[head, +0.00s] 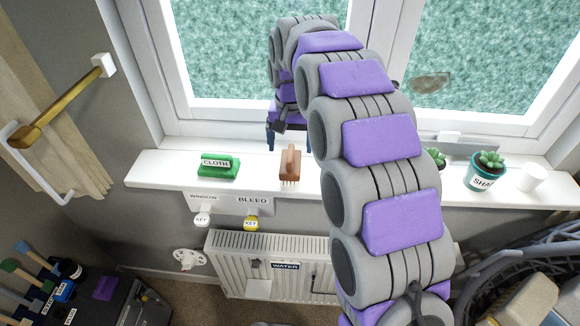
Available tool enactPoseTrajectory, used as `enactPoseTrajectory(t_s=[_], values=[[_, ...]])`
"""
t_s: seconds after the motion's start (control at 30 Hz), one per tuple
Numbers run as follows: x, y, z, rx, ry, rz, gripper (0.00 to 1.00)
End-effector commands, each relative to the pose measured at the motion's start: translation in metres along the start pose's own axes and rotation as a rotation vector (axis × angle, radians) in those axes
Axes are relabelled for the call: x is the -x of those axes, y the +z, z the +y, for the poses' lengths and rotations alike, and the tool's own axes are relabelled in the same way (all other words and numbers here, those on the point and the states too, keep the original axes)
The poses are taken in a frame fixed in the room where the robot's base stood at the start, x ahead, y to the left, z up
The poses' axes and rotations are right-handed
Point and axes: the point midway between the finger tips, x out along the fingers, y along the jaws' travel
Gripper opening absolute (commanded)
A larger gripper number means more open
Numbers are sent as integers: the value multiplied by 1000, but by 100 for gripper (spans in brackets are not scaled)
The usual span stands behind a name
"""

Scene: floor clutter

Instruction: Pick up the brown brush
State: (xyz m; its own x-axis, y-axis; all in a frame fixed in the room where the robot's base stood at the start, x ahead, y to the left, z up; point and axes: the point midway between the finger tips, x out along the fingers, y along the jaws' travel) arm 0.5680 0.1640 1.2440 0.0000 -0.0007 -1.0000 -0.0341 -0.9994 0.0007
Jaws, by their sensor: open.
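The brown brush (290,166) stands on the white window sill (260,186), with its handle up and its bristles down. My gripper (287,139) is above the back of the sill, just behind the brush in the picture. Its blue fingers are open and spread apart, and I see nothing between them. It looks apart from the brush, but the exact gap in depth is hard to tell. My arm hides the sill right of the brush.
A green block labelled CLOTH (217,166) lies on the sill to the left. The window frame (220,128) rises behind; a radiator (262,262) and hanging keys (251,223) are below.

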Motion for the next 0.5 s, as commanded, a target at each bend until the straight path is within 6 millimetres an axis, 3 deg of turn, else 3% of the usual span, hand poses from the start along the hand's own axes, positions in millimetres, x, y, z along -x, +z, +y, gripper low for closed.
enactPoseTrajectory(t_s=[0.27, 0.5], values=[[-16, 1, 0, 0, 1, -3, 88], [-48, 4, 0, 0, 1, -5, 88]])
